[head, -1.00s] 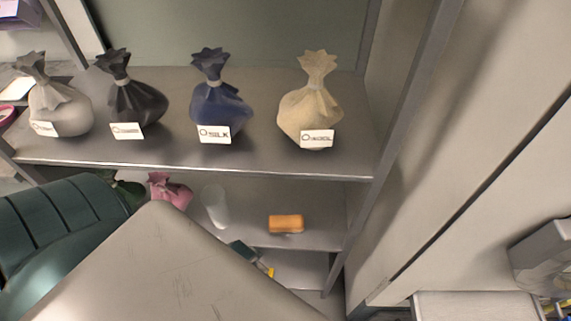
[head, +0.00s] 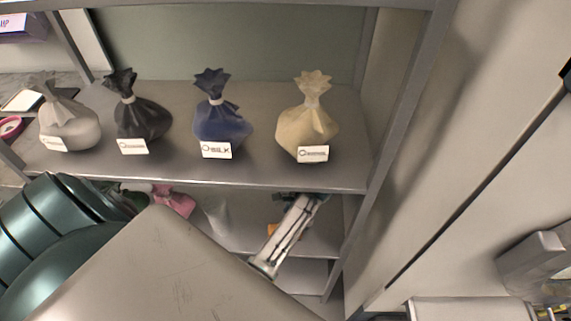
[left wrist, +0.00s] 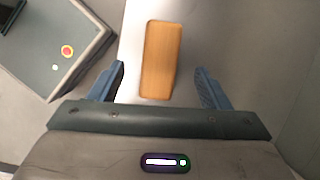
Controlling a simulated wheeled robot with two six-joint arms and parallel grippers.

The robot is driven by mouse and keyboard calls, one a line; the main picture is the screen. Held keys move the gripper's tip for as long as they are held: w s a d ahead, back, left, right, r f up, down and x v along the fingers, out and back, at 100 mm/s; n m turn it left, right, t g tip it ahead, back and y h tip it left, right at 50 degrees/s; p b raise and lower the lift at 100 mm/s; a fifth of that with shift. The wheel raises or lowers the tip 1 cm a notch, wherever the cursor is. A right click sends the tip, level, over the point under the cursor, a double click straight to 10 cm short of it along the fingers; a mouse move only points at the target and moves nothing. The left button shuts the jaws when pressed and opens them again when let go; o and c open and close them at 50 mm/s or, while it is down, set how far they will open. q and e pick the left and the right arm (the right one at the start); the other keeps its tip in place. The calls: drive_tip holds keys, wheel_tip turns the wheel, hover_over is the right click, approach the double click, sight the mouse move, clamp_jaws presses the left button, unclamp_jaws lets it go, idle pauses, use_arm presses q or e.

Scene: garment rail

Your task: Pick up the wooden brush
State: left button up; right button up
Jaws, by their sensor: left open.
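The wooden brush (left wrist: 161,60) is a plain orange-brown block with rounded corners, lying on the shelf in the left wrist view. In the head view only a small orange part of it (head: 272,229) shows beside my left gripper, which covers the rest. My left gripper (left wrist: 160,72) is open and empty. Its two blue fingers stand apart on either side of the brush's near part in the picture, with a gap on each side. Whether the fingers are level with the brush or above it, I cannot tell. My right gripper is not in view.
The upper shelf (head: 200,172) holds several tied scent bags, among them a blue one (head: 221,122) and a cream one (head: 306,125). A translucent cup (head: 217,215) and a pink bag (head: 178,203) are on the shelf below. A grey upright (head: 395,120) bounds the right side.

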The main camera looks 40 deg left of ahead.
use_arm(q)
drive_tip(key=shift+w+d+r+m, duration=0.2)
drive_tip(key=shift+w+m, duration=0.1)
drive_tip(key=shift+w, duration=0.2)
drive_tip(key=shift+f+g, duration=0.1)
drive_tip(key=shift+g, duration=0.2)
drive_tip(key=shift+d+p+x, duration=0.2)
drive_tip(key=shift+p+x, duration=0.45)
drive_tip(key=shift+x, duration=2.85)
drive_tip(key=shift+f+p, duration=0.3)
drive_tip(key=shift+p, duration=0.05)
drive_tip(key=c, duration=1.1)
